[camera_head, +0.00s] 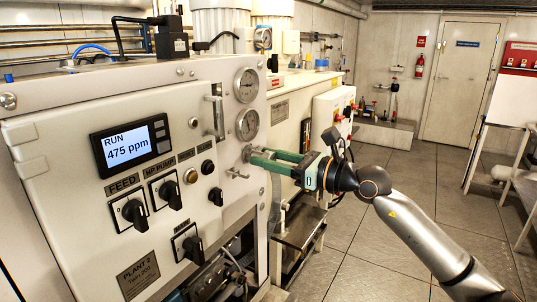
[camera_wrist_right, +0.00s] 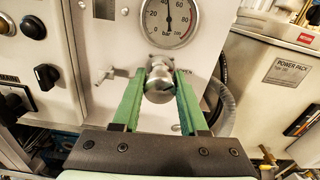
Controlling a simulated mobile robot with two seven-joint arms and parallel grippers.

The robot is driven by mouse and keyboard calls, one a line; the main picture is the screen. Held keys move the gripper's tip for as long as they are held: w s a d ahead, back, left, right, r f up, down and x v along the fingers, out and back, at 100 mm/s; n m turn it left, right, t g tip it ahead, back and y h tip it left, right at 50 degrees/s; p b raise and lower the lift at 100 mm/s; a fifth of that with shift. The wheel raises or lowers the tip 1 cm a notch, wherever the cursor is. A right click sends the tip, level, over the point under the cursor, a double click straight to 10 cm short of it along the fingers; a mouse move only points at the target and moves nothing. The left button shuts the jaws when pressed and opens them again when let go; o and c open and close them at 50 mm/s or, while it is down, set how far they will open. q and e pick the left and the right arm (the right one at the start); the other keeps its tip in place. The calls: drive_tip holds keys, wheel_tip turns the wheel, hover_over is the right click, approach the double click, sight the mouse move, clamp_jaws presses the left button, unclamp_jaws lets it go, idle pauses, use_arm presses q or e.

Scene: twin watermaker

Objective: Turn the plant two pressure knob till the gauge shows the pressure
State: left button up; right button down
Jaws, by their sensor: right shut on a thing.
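The plant two panel (camera_head: 60,205) fills the left of the head view, with a "PLANT 2" plate (camera_head: 138,275). The round metal pressure knob (camera_wrist_right: 159,85) sits below a round gauge in the wrist view. My right gripper (camera_wrist_right: 161,78) is shut on the knob, one green finger on each side. In the head view my right gripper (camera_head: 250,155) reaches the panel from the right, and the fingers largely hide the knob. The gauge (camera_wrist_right: 168,18) is marked in bar; its needle points nearly straight up, near 40. It is the lower gauge (camera_head: 247,124) in the head view. My left gripper is not in view.
An upper gauge (camera_head: 246,85) sits above the lower one. A small T-handled valve (camera_wrist_right: 112,75) is left of the knob. The display (camera_head: 131,146) reads RUN 475 ppm. Black switches (camera_head: 134,213) are on the panel. A power pack cabinet (camera_wrist_right: 270,80) stands to the right.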

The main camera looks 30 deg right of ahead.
drive_tip(key=shift+m, duration=0.6)
drive_tip(key=shift+c, duration=2.2)
unclamp_jaws()
drive_tip(key=shift+s, duration=0.1)
drive_tip(key=shift+s+d+f, duration=0.1)
drive_tip(key=shift+s+d, duration=0.1)
drive_tip(key=b+v, duration=0.5)
drive_tip(key=v, duration=0.6)
drive_tip(key=shift+s+b, duration=0.35)
drive_tip(key=shift+s, duration=0.05)
drive_tip(key=shift+d, duration=0.15)
